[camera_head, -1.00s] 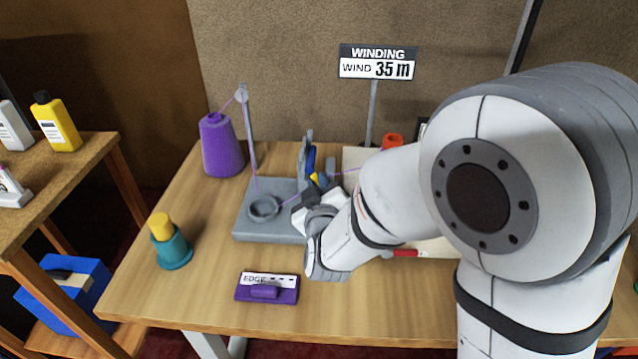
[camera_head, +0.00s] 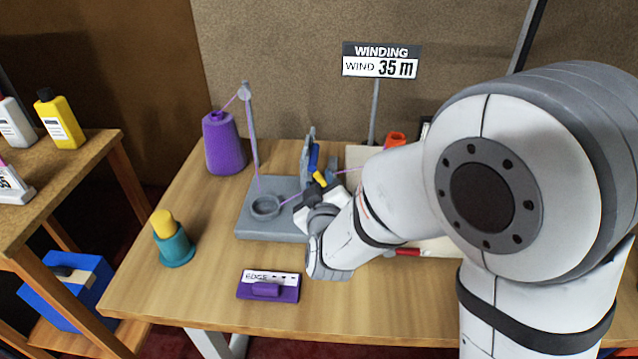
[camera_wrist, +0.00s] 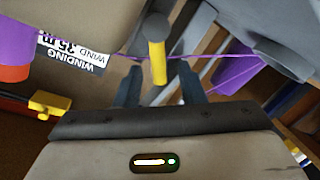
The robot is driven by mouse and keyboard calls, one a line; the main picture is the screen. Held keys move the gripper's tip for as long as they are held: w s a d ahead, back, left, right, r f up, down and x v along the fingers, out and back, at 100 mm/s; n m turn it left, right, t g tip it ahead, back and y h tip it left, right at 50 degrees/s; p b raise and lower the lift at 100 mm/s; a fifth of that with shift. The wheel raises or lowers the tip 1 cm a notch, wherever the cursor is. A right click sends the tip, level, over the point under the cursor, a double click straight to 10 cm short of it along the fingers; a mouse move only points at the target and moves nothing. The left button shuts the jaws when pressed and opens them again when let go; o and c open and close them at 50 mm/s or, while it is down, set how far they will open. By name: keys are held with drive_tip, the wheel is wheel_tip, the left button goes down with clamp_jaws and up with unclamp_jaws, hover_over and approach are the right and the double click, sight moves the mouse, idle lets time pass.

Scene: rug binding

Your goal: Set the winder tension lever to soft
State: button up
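The winder (camera_head: 270,225) is a grey base with a ring guide, a thin post and an upright part at its right end. A yellow-ended lever (camera_head: 320,178) shows at that end, just above my gripper (camera_head: 313,192). In the wrist view the yellow lever (camera_wrist: 157,60), with a grey round end, stands between the fingertips of my gripper (camera_wrist: 162,85). The fingers are apart, with a visible gap on each side of the lever. Purple yarn crosses behind it. I see no markings for the lever's settings. My wrist partly hides the winder's right end.
A purple cone (camera_head: 223,145) stands behind the winder, its yarn running over the post. A purple EDGE holder (camera_head: 268,287) and a teal cup with a yellow piece (camera_head: 175,248) stand in front. A WINDING sign (camera_head: 381,60) reads 35 m.

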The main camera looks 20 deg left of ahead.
drive_tip(key=f+b+v, duration=0.1)
drive_tip(key=b+v, duration=0.4)
drive_tip(key=v, duration=0.2)
drive_tip(key=shift+s+r, duration=0.35)
drive_tip(key=shift+r, duration=0.15)
drive_tip(key=shift+d, duration=0.1)
drive_tip(key=shift+r, duration=0.1)
